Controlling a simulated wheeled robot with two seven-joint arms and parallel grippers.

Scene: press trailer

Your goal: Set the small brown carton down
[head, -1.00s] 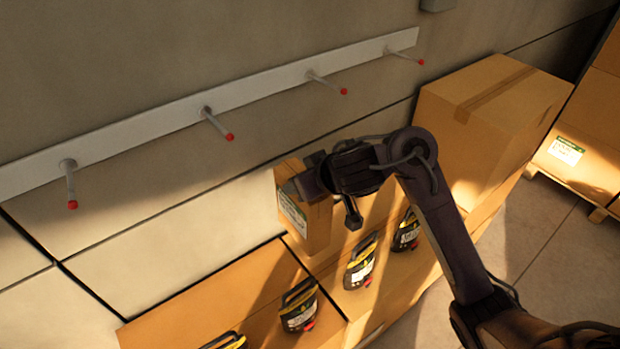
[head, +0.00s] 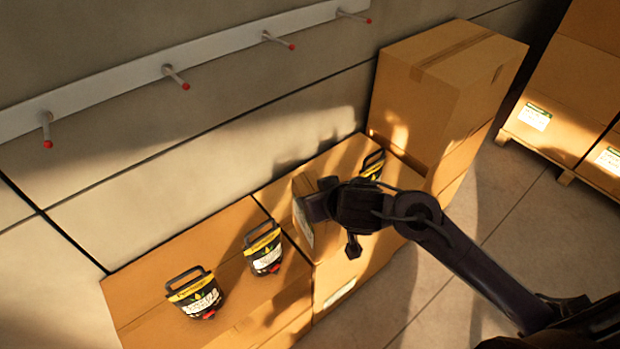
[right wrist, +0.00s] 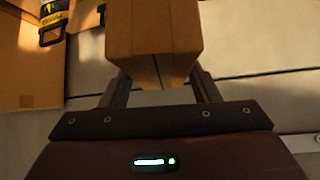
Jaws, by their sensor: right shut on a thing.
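The small brown carton (head: 301,212) has a white label on its left side. My right gripper (head: 318,204) is shut on it, above the row of large boxes by the wall. In the right wrist view the carton (right wrist: 153,38) sits between the two fingers (right wrist: 160,88). I cannot tell whether its underside touches the box top. My left gripper is not in view.
Black-and-yellow handled containers stand on the large boxes (head: 225,236): two left of the carton (head: 195,293) (head: 263,249), one behind my gripper (head: 373,164). A tall box (head: 440,85) stands at the right end. A rail (head: 110,92) with red-tipped pegs runs along the wall.

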